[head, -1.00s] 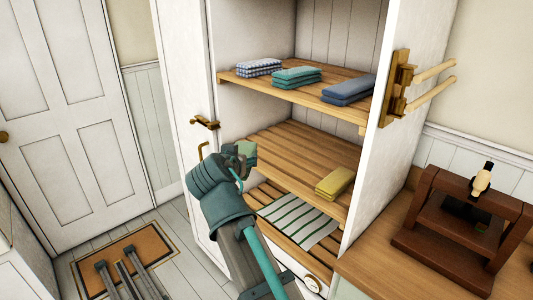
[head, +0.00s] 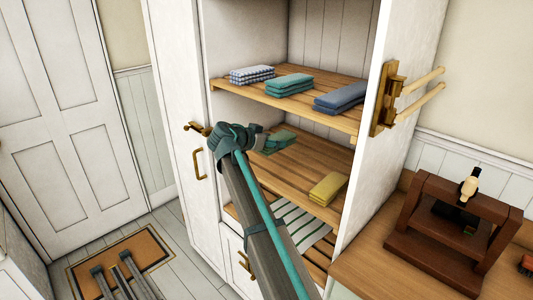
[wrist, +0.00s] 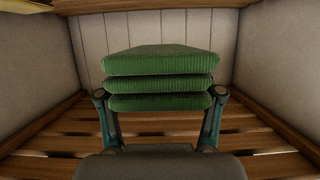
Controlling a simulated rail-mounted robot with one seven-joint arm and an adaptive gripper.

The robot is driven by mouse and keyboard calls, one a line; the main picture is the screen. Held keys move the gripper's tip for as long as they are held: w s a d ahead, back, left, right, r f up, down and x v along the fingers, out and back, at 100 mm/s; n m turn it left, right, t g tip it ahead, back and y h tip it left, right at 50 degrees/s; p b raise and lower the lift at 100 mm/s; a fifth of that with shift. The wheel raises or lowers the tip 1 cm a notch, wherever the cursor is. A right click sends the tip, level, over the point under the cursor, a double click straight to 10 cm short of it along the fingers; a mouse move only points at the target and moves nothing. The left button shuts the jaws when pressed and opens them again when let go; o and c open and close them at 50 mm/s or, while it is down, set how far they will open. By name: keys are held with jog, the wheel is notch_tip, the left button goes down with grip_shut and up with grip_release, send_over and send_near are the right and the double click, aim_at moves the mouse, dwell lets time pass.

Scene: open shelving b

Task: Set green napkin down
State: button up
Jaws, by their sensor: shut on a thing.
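The green napkin (wrist: 160,64), a ribbed stack of folded layers, is between the two fingers of my gripper (wrist: 160,98) in the wrist view. My gripper is shut on it. In the head view my gripper (head: 262,139) reaches into the cabinet from the left, and the green napkin (head: 281,141) shows just beyond it, over the left part of the middle shelf (head: 310,165). I cannot tell whether the napkin touches the shelf boards.
A yellow napkin (head: 328,188) lies at the middle shelf's right front. The upper shelf (head: 291,102) holds a checked napkin (head: 252,75), a teal napkin (head: 289,84) and a blue napkin (head: 340,97). Striped cloth (head: 303,228) lies below. The middle shelf's centre is clear.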

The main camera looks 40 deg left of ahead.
jog(key=p, duration=0.2)
send_over(265, 163)
jog(key=f, duration=0.6)
jog(key=shift+w+f, duration=0.25)
jog(key=shift+w, duration=0.1)
notch_tip(265, 163, down, 3)
jog(key=shift+r+p, duration=0.1)
jog(key=shift+p, duration=0.95)
jog(key=shift+f, duration=0.25)
jog(key=shift+f+b, duration=0.15)
jog(key=shift+b, duration=0.15)
jog(key=o, duration=1.3)
jog(key=shift+r, duration=0.2)
jog(key=shift+s, duration=0.3)
jog(key=d+b+v, duration=0.1)
jog(key=b+v, duration=0.2)
jog(key=v, duration=0.8)
jog(key=shift+s+a+r, duration=0.15)
jog(key=shift+s+a, duration=0.05)
jog(key=shift+a, duration=0.3)
